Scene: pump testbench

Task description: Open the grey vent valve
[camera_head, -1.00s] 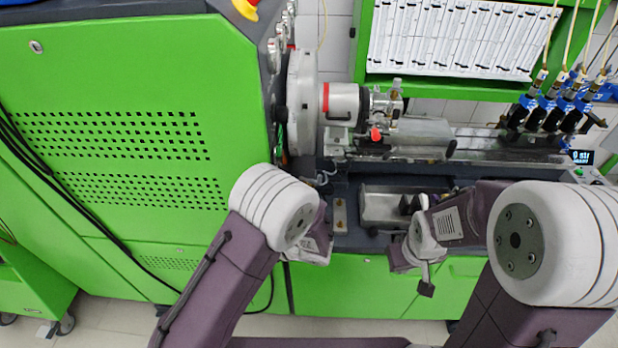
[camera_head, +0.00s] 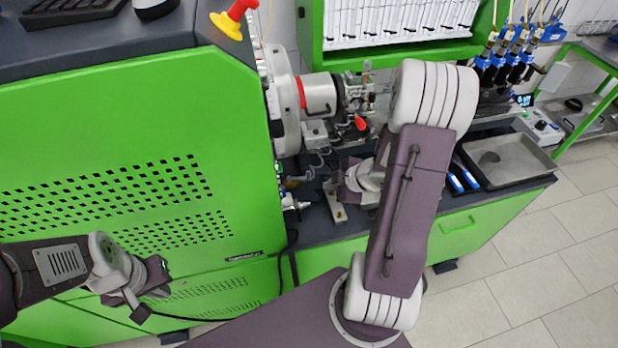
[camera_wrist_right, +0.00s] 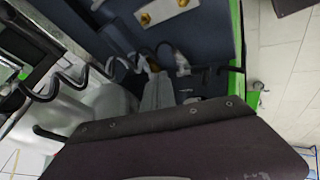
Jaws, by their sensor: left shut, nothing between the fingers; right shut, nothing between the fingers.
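A small pale valve-like fitting (camera_head: 291,202) sits low at the green cabinet's right edge; I cannot tell for sure that it is the grey vent valve. A pale fitting on a thin line also shows in the right wrist view (camera_wrist_right: 183,66). My right gripper (camera_head: 338,186) is shut and empty above the bench, a little right of that fitting and apart from it. In the right wrist view its grey fingers (camera_wrist_right: 157,92) point towards the fittings, and its dark body hides much of the lower picture. My left gripper (camera_head: 138,311) is shut and empty, low in front of the green cabinet.
The pump head (camera_head: 319,94) and a red-handled part (camera_head: 360,123) stand behind my right gripper. A brass-studded plate (camera_head: 336,208) lies just below it. A grey tray (camera_head: 508,160) is at the right.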

